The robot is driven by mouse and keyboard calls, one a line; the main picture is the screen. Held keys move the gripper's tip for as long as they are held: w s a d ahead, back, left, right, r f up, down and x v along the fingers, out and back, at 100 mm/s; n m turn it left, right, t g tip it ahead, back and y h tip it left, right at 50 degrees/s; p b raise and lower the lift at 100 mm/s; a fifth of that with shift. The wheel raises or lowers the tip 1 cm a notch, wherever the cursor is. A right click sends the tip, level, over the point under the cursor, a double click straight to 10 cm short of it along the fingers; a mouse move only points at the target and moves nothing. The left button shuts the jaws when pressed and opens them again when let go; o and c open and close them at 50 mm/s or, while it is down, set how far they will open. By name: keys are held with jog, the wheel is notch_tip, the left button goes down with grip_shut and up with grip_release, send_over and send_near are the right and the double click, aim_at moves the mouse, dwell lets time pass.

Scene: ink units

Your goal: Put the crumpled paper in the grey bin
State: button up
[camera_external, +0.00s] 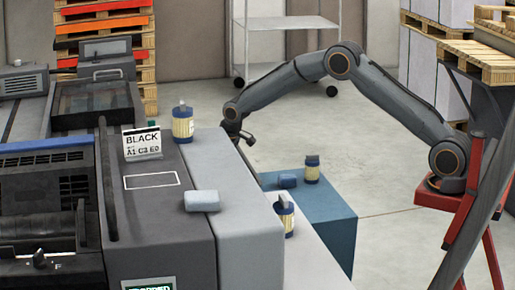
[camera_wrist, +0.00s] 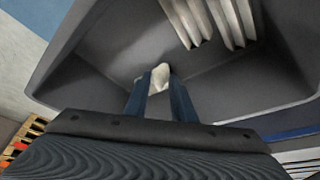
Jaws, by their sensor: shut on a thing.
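In the wrist view, my gripper (camera_wrist: 160,82) has its two dark blue fingers close together on a small whitish lump, which looks like the crumpled paper (camera_wrist: 160,74). Below and around it is a dark grey, slope-walled hollow, which looks like the inside of the grey bin (camera_wrist: 120,45). Whether the paper touches its floor I cannot tell. In the external view, my gripper (camera_external: 247,138) is small and partly hidden beyond the grey machine block. I cannot make out the paper or the bin there.
Ridged cream pieces (camera_wrist: 192,22) lie in the hollow. A light grey block (camera_external: 235,185) and dark machine top (camera_external: 160,215) stand in front of my arm, with a capped bottle (camera_external: 183,126), a blue-grey pad (camera_external: 202,201) and a sign (camera_external: 142,143). A blue cabinet (camera_external: 325,205) stands to the right.

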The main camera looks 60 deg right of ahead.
notch_tip(320, 180, down, 8)
jog(key=shift+r, duration=0.15)
dwell(0.4)
jog(key=o, duration=1)
